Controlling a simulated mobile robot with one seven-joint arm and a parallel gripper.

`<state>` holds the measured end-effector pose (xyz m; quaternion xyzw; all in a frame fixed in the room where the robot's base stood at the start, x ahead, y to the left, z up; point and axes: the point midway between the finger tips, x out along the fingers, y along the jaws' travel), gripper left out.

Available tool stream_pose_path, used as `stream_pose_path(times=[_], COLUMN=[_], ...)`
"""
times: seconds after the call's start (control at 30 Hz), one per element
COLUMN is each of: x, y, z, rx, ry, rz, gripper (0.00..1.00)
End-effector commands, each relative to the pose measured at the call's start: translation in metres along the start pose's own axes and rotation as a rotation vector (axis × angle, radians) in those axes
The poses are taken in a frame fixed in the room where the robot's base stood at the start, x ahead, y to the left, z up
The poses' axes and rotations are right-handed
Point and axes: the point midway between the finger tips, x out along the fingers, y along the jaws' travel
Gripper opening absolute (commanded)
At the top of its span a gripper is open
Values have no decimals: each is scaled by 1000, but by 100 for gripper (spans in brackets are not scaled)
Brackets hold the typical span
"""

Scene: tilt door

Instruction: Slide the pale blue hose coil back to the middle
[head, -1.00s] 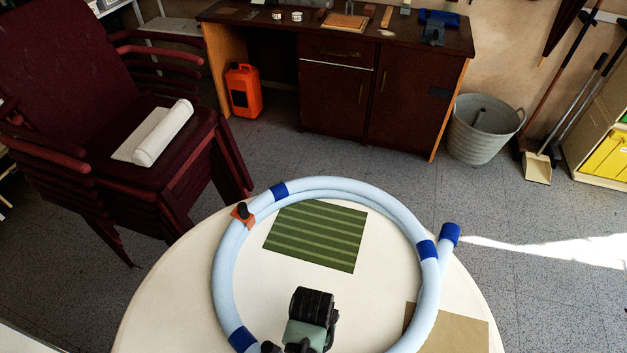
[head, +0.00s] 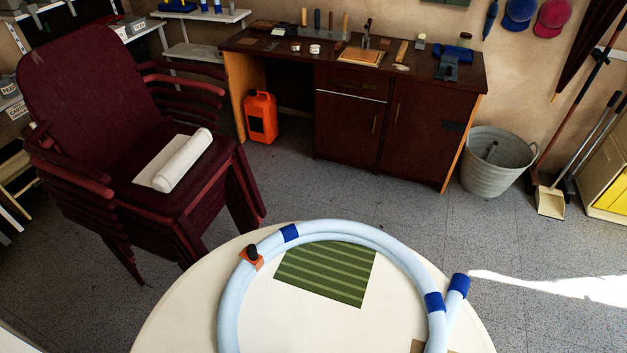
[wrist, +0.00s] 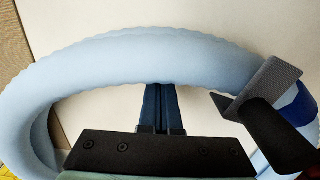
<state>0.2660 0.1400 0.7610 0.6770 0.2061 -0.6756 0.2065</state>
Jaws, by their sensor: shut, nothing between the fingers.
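The pale blue hose coil (head: 229,310) lies on the round cream table (head: 185,315), with dark blue bands and a dark blue end (head: 460,284) at the right. Its near part is cut off by the head view's lower edge. An orange clip with a black knob (head: 252,257) sits on its left side.
A green striped mat (head: 328,273) lies on the table inside the ring. A brown patch (head: 417,346) shows at the table's lower right. Stacked maroon chairs (head: 90,130) stand left, a dark desk (head: 345,130) behind, a metal bucket (head: 490,165) right of it.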

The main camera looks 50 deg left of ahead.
Motion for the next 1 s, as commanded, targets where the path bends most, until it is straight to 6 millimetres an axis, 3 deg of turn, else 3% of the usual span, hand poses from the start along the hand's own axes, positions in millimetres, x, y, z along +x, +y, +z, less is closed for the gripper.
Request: stream_pose_path(times=[0.03, 0.3, 0.5, 1.0], x=[-7, -7, -3, 0], y=[2, 1, 0, -1], z=[18, 93, 131, 137], rx=[3, 5, 3, 1], ry=[-15, -17, -13, -8], rz=[2, 0, -1, -1], gripper=[0, 0, 0, 0])
